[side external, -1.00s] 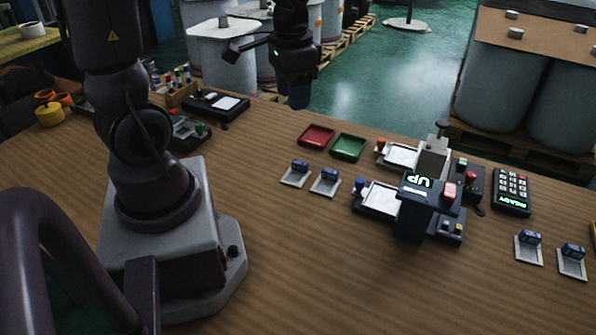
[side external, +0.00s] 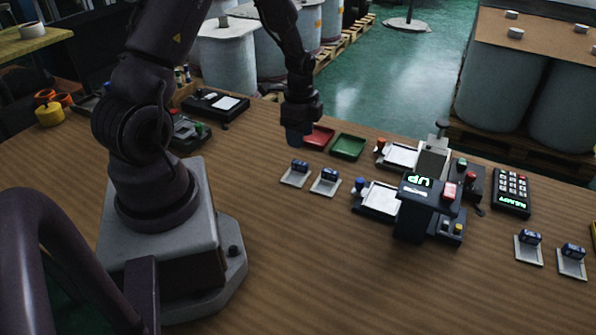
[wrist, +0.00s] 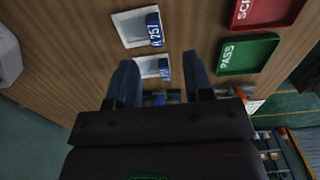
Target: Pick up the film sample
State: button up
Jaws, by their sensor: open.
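Small blue film samples lie on pale square plates on the table. In the side view one sample (side external: 300,166) and a second sample (side external: 330,174) sit side by side in front of the trays. Two more, a left one (side external: 530,237) and a right one (side external: 573,250), are at the far right. My gripper (side external: 297,138) is open and empty above and behind the first pair. In the wrist view, a sample marked "A 257" (wrist: 154,29) lies beyond the fingertips. Another sample (wrist: 164,68) appears between the open fingers (wrist: 160,63); its label is unreadable.
A red tray (side external: 318,136) and a green tray (side external: 348,147), marked PASS in the wrist view (wrist: 248,54), lie close to the samples. A dark press-like device (side external: 415,220) showing "UP" stands right of them. A keypad (side external: 512,190) is farther right. The front table is clear.

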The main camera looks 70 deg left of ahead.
aim_at(298, 162)
notch_tip(298, 162, down, 3)
jog(key=shift+r, duration=0.15)
jog(key=f, duration=0.5)
jog(key=shift+s+d, duration=0.3)
grip_shut()
